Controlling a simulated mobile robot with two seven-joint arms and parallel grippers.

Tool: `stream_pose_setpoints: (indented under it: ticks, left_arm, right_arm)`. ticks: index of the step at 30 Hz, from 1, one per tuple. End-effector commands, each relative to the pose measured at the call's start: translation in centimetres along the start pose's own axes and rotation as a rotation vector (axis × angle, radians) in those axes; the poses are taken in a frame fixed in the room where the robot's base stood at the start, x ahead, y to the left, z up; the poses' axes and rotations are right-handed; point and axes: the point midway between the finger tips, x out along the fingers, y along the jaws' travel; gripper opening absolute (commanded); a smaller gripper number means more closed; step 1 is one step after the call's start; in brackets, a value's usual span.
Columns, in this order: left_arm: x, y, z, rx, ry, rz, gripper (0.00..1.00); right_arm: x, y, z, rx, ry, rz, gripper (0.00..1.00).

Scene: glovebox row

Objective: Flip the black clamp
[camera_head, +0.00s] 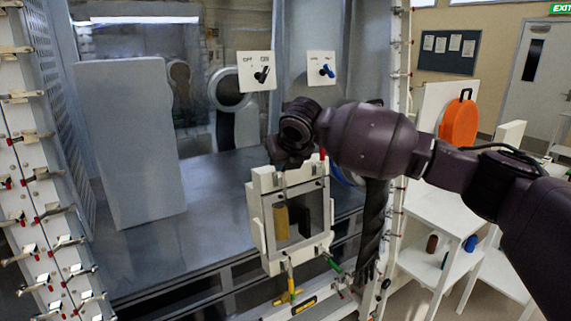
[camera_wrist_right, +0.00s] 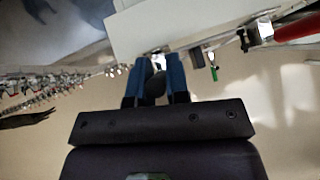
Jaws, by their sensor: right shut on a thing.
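My right gripper (camera_head: 285,160) is at the top left corner of a small white framed door (camera_head: 262,228) on the front of the glovebox. In the right wrist view its two blue fingers (camera_wrist_right: 156,84) are closed around a small dark rounded piece (camera_wrist_right: 156,88), which looks like the black clamp's handle. In the head view my gripper hides this clamp. Other clamps sit around the frame: a red one (camera_wrist_right: 298,28), a green one (camera_head: 335,265) and a yellow one (camera_head: 288,297). My left gripper is not in view.
A tall grey panel (camera_head: 130,145) stands inside the chamber at left. Two white switch plates, one with a black lever (camera_head: 262,74) and one with a blue lever (camera_head: 327,71), hang above. Rows of toggle clamps line the left edge (camera_head: 40,215). White shelves (camera_head: 430,265) stand at right.

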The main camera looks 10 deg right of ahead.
Motion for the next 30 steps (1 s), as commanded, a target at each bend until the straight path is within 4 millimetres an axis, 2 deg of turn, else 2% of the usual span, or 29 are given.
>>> stream_pose_setpoints:
  ticks: [9, 24, 25, 30]
  left_arm:
    - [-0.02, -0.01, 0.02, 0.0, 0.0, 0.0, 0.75]
    - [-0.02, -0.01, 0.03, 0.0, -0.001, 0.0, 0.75]
    - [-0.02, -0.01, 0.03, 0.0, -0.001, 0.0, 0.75]
    - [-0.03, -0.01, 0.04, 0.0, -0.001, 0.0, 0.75]
  right_arm:
    - [0.35, 0.06, 0.46, -0.013, 0.105, -0.017, 0.0]
    - [0.44, 0.08, 0.45, -0.015, 0.123, -0.02, 0.0]
    - [0.44, 0.08, 0.45, -0.015, 0.122, -0.02, 0.17]
    - [0.44, 0.1, 0.45, -0.015, 0.122, -0.02, 0.41]
